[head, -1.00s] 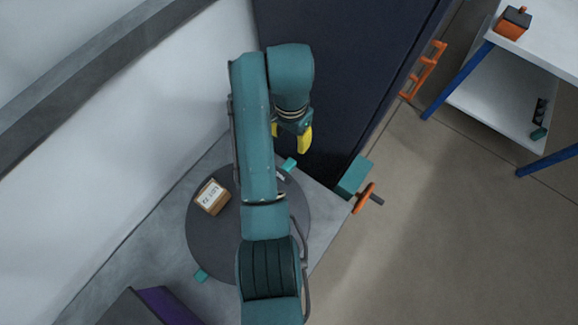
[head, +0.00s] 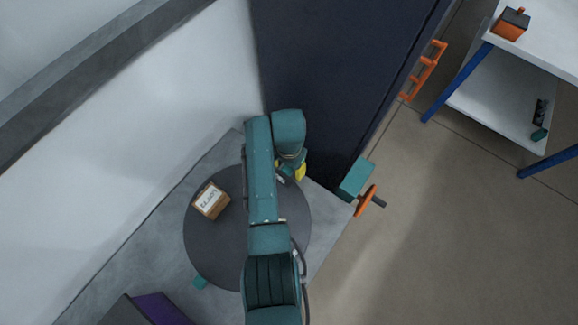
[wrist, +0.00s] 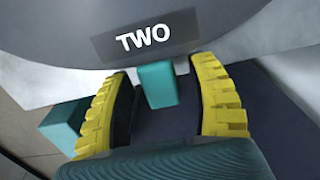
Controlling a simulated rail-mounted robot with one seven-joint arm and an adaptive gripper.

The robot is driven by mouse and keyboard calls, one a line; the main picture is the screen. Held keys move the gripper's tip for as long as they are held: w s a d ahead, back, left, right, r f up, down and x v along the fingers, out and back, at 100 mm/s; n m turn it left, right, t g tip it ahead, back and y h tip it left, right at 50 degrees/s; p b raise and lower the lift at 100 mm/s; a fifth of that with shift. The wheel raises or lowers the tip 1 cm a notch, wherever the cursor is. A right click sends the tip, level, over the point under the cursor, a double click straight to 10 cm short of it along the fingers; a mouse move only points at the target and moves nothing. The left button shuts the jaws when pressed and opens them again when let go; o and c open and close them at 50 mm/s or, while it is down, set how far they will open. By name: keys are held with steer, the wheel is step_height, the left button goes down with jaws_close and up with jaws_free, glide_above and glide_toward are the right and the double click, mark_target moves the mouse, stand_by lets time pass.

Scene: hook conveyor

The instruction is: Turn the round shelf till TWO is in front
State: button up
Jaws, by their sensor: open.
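The round shelf (head: 225,245) is a dark grey disc on a grey table, partly hidden by my arm. In the wrist view its rim (wrist: 230,18) fills the top and carries a dark label reading TWO (wrist: 144,40). A teal tab (wrist: 158,84) sticks out from under the label. My gripper (wrist: 161,68) is open, with one yellow finger on each side of the tab and visible gaps between. In the head view my gripper (head: 300,172) is at the far right edge of the shelf, partly hidden by its wrist.
A brown box with a white label (head: 210,201) rests on the shelf. Another teal tab (head: 200,282) is at the near left edge. A teal block (head: 355,178) with an orange handwheel (head: 367,201) stands right of the shelf. A dark panel (head: 330,80) rises behind.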

jaws_close()
steer(key=shift+s+d, duration=0.1)
stand_by(0.4)
